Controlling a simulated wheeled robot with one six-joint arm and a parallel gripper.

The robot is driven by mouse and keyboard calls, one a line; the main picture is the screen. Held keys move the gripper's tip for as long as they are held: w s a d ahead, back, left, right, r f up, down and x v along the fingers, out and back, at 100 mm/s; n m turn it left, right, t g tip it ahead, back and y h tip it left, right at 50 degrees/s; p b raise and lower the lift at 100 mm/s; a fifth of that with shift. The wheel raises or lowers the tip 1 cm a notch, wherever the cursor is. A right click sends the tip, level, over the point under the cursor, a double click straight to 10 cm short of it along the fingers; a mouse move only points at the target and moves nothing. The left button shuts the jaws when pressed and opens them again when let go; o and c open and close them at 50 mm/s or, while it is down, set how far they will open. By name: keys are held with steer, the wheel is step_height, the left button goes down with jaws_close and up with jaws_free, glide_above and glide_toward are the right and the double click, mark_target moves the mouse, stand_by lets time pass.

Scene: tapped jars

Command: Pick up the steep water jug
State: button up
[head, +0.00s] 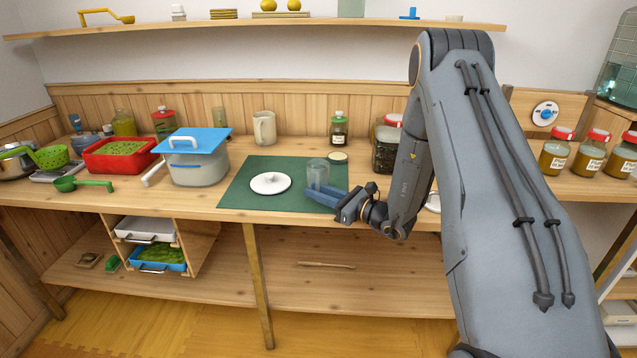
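A cream jug with a handle (264,128), the likely steep water jug, stands upright at the back of the counter against the wood panelling. My gripper (322,196), with blue fingers, is low over the front right part of the green mat (237,190). It is well in front of the jug and to its right, apart from it. The fingers overlap in this view, so their gap is unclear. An empty-looking clear glass jar (318,172) stands just behind the fingers; I cannot tell whether they touch it.
Counter between jug and mat looks clear.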

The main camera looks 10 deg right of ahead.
jaws_close()
stand_by(1.3)
